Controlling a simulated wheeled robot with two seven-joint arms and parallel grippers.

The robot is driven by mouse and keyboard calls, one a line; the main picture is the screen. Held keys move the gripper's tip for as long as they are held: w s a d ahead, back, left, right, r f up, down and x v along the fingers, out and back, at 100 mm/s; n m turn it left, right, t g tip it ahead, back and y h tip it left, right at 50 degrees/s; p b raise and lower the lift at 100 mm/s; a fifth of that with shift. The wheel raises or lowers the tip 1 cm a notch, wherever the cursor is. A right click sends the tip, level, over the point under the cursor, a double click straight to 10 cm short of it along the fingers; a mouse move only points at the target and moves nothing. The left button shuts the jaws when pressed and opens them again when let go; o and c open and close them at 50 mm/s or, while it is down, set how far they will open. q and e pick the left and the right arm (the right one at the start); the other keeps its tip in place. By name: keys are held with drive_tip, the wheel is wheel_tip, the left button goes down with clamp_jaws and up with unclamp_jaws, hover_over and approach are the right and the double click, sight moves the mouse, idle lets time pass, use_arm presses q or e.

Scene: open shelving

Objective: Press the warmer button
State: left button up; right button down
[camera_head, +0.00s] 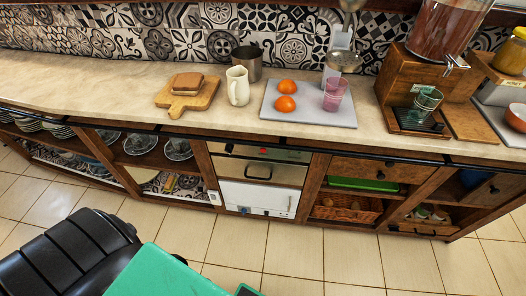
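A built-in appliance that looks like the warmer (232,168) sits under the counter, near the middle of the head view. It has a drawer front with a dark handle. A small red spot (264,151) shows on the dark strip along its top; I cannot tell whether it is a button or a light. Below it is a white front (272,199) with small dark and blue marks along its lower edge, too small to make out. Neither of my grippers shows in this view.
The tiled floor (240,248) before the cabinets is clear.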

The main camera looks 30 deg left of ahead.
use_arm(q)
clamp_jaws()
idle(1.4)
